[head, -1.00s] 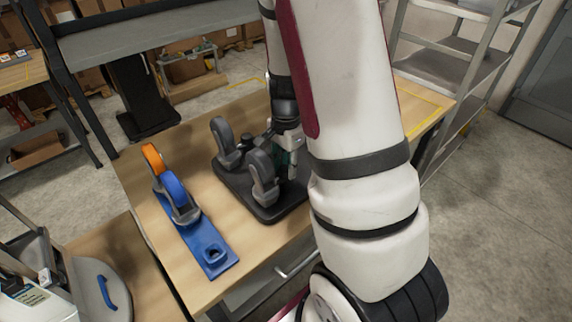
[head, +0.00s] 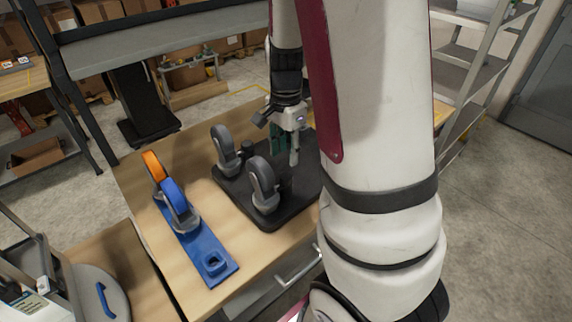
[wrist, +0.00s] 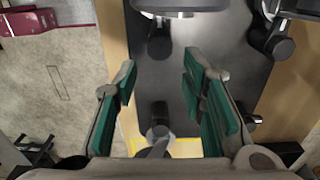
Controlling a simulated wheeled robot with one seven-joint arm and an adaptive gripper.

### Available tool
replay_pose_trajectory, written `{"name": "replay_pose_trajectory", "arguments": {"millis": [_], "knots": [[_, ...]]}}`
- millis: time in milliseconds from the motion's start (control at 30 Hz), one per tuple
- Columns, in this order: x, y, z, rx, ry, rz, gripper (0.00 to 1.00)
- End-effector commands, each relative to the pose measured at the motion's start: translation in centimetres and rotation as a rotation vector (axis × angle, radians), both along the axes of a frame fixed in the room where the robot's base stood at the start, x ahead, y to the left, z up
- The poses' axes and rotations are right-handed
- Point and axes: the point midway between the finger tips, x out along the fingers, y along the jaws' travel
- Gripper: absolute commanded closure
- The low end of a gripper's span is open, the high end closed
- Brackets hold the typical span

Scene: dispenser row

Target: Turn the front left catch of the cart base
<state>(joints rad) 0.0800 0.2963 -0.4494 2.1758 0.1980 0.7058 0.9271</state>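The cart base (head: 285,212) is a dark plate lying wheels-up on the wooden table. Two grey caster wheels, one at the left (head: 224,146) and one nearer me (head: 263,184), stand on it. Dark round catches show in the wrist view, one at the upper middle (wrist: 160,43) and one low between my fingers (wrist: 156,130). I cannot tell which is the front left catch. My gripper (head: 286,155) is above the far part of the base, pointing down; its green-padded fingers (wrist: 160,88) are apart and empty. My arm hides the base's right part.
Metal shelving (head: 470,75) stands behind right. Bare tabletop (head: 250,255) shows in front of the base.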

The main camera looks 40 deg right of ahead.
Motion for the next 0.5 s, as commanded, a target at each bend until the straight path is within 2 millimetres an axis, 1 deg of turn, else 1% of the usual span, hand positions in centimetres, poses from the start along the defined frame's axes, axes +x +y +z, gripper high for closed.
{"name": "replay_pose_trajectory", "arguments": {"millis": [33,200,333,500], "knots": [[0.1,0.0,1.0,-0.002,-0.005,0.003,0.62],[0.1,0.0,3.3,-0.001,-0.003,0.001,0.62],[0.0,0.0,4.2,0.0,-0.001,0.0,0.62],[0.0,0.0,4.4,0.0,0.001,0.0,0.62]]}}
